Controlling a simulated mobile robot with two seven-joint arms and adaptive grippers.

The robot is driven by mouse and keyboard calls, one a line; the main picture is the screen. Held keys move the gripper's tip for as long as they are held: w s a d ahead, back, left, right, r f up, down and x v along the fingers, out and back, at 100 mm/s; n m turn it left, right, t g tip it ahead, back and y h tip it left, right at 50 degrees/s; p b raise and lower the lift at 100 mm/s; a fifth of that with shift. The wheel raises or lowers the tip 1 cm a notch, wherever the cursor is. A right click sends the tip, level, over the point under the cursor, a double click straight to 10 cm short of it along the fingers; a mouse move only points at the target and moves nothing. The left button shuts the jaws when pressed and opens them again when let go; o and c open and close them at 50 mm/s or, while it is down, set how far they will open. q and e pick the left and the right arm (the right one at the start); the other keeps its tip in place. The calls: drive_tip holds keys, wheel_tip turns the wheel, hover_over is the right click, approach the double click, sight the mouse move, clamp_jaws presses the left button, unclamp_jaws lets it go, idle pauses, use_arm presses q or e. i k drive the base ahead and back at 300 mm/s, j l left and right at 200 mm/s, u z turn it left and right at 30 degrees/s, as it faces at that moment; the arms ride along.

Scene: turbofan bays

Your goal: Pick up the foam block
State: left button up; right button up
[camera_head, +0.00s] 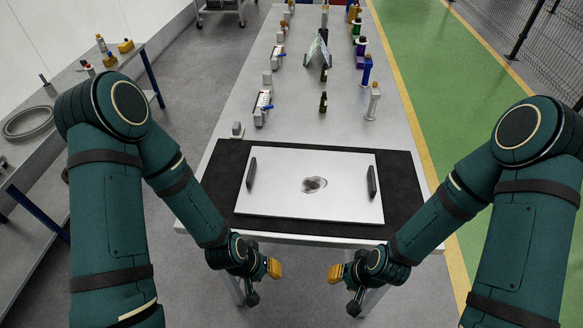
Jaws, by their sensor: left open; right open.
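I cannot tell for certain which thing is the foam block. A small light grey block (237,129) stands at the table's left edge, just behind the black mat (405,190). My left gripper (272,269) is open and empty in front of the table's near edge, left of centre. My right gripper (337,273) is open and empty there too, right of centre. Neither touches the panel.
A left side bench (30,165) holds a grey ring (28,122) and small items. A green walkway (450,90) runs along the right.

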sight(237, 133)
drive_tip(key=k, duration=0.55)
drive_tip(key=k+u, duration=0.1)
drive_tip(key=u, duration=1.15)
drive_tip(key=i+j+u, duration=0.1)
drive_tip(key=u, duration=1.45)
drive_tip(key=i+l, duration=0.15)
drive_tip(key=i, duration=0.45)
drive_tip(key=i+l, duration=0.15)
drive_tip(key=i, duration=0.5)
drive_tip(key=i+z, duration=0.7)
drive_tip(key=i+j+z, duration=0.1)
drive_tip(key=i+z, duration=0.2)
drive_tip(key=i+l+z, duration=0.15)
drive_tip(key=z, duration=0.3)
drive_tip(key=i+z, duration=0.3)
drive_tip(key=z, duration=0.15)
drive_tip(key=i+z, duration=0.25)
drive_tip(key=z, duration=0.2)
drive_tip(key=i+z, duration=0.2)
drive_tip(key=i, duration=1.15)
drive_tip(key=l, duration=0.1)
